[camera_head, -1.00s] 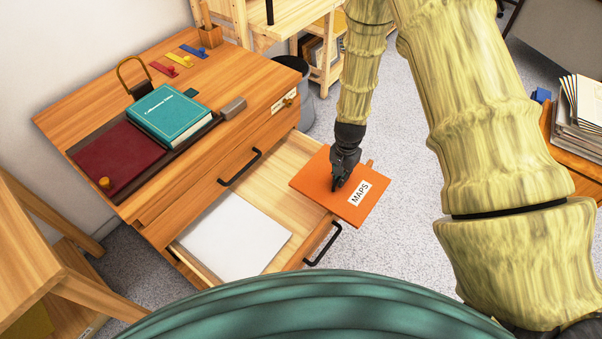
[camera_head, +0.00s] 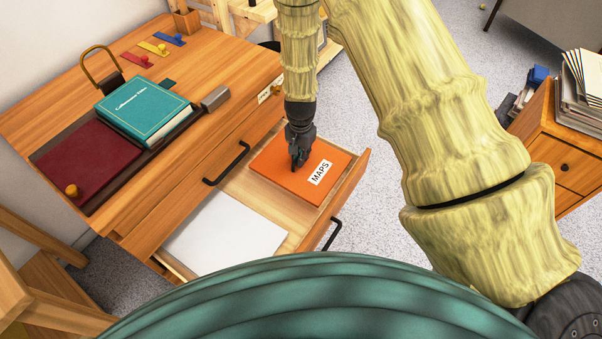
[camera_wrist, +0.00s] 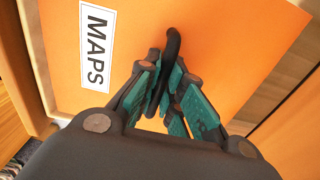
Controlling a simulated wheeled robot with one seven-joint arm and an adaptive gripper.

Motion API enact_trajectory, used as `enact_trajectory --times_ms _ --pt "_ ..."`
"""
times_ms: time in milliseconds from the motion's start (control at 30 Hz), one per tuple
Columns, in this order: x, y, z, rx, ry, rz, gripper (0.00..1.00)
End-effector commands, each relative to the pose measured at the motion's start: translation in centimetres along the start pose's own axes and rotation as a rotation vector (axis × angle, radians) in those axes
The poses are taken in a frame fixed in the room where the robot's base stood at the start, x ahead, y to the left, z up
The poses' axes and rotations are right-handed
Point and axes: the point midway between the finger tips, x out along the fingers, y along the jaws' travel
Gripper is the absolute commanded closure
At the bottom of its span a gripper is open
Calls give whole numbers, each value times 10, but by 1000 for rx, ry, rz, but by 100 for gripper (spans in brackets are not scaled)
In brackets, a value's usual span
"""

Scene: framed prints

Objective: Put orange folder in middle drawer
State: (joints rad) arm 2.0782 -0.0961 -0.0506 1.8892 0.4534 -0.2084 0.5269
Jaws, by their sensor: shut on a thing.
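The orange folder (camera_head: 284,176), with a white MAPS label, is in the right part of the open drawer (camera_head: 352,180), beside a stack of white paper (camera_head: 226,238). It lies about level inside the drawer walls; whether it touches the drawer floor I cannot tell. My gripper (camera_head: 297,165) points down over the folder. In the wrist view my gripper (camera_wrist: 160,100) is shut on the dark loop handle (camera_wrist: 172,45) on the folder's face. The folder (camera_wrist: 225,50) fills most of that view.
The desktop carries a teal book (camera_head: 143,108), a maroon folder (camera_head: 88,158), a grey block (camera_head: 215,98) and small coloured tabs (camera_head: 153,47). A closed drawer with a black handle (camera_head: 226,163) is above the open one. A wooden cabinet (camera_head: 560,150) stands at right.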

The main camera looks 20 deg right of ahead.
Motion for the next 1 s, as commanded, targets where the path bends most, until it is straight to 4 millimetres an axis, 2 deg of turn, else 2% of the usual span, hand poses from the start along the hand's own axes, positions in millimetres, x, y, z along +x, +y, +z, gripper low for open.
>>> enact_trajectory --times_ms 33,133,500,833,1000 --pt "14 -1 1 -2 0 0 100" --pt "24 -1 1 -2 -1 1 100" --pt "38 0 1 -1 -1 1 100" --pt "74 -1 2 -3 -1 1 100" --pt "79 -2 2 -4 0 0 100"
